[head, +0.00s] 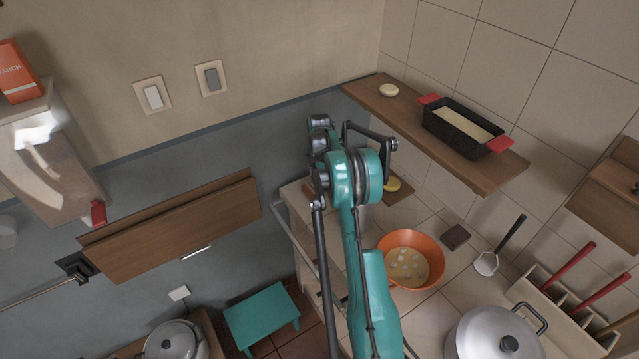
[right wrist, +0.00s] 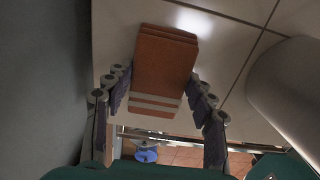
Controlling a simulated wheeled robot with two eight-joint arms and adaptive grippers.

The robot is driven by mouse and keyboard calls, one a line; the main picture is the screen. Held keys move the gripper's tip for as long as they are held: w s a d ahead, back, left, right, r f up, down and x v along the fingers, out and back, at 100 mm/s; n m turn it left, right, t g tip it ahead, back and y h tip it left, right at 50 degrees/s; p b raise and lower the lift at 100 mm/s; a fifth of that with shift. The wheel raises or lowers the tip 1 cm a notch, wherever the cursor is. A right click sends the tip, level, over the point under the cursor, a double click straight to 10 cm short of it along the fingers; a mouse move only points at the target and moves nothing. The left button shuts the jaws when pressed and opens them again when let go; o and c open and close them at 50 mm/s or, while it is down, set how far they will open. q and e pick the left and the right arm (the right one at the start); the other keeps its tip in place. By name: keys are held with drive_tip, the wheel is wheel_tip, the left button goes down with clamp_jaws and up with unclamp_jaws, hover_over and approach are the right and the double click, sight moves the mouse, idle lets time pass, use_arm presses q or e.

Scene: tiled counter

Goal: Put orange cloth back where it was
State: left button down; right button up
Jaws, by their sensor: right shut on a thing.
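The orange cloth (right wrist: 162,62) is a folded, orange-brown piece with pale stripes at its near end, seen in the right wrist view. My right gripper (right wrist: 158,82) is shut on it, with a finger at each side. The cloth is over the pale tiled counter (right wrist: 117,32), close to its front edge; I cannot tell whether it rests on the tiles. In the head view a small brownish patch that may be the cloth (head: 308,189) shows at the counter's corner, mostly hidden by my teal right arm. My left gripper is not in view.
An orange bowl (head: 437,254), a dark brown block (head: 454,236), a ladle (head: 486,263) and a large pot (head: 470,340) stand on the counter. A wooden shelf (head: 410,132) with a loaf pan (head: 462,128) is above. A rail (head: 290,222) runs along the counter front.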

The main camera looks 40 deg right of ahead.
drive_tip(key=shift+f, duration=0.15)
drive_tip(key=o, duration=1.1)
